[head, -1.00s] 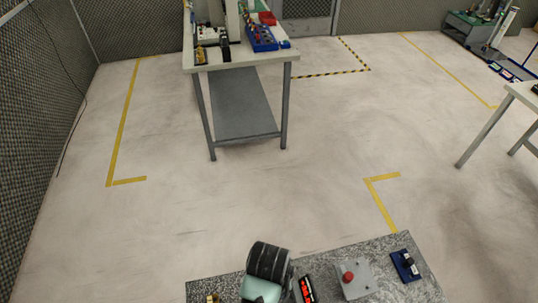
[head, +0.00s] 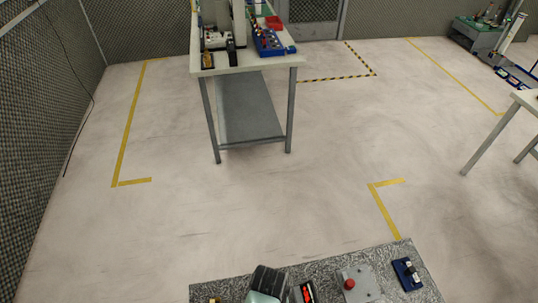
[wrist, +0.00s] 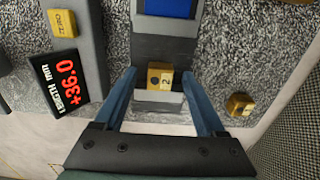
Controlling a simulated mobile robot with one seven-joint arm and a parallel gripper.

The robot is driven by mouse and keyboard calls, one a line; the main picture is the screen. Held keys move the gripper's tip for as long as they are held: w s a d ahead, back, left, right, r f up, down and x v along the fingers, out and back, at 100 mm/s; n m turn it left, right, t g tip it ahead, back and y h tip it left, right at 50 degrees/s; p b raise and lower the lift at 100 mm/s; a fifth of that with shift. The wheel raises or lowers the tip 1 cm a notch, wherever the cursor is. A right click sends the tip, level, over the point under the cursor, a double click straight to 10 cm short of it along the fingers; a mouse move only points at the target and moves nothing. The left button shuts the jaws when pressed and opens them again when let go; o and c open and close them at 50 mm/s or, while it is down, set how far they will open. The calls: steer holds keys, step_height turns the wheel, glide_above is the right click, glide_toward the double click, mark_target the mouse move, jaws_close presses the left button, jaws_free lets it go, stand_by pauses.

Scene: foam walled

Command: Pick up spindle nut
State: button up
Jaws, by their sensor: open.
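No part is labelled as the spindle nut. A brass-coloured block marked 2 (wrist: 159,78) sits in a grey slotted holder (wrist: 165,50) in the wrist view and looks like the likeliest match. A second brass-coloured block (wrist: 240,104) lies to the right, outside my fingers; a brass piece also shows at the head view's bottom edge (head: 212,299). My gripper (wrist: 159,80) is open, with one blue finger on each side of the marked block. I cannot tell whether the fingers touch anything. In the head view my wrist hides the holder.
A display reading +36.0 (wrist: 65,83) and a yellow ZERO button (wrist: 62,24) are close on the left. A grey box with a red button (head: 358,287) and a blue part (head: 407,273) stand on the speckled bench (head: 340,268). A workbench (head: 245,68) stands farther off.

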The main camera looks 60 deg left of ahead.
jaws_close()
steer(key=shift+r, duration=0.15)
stand_by(0.4)
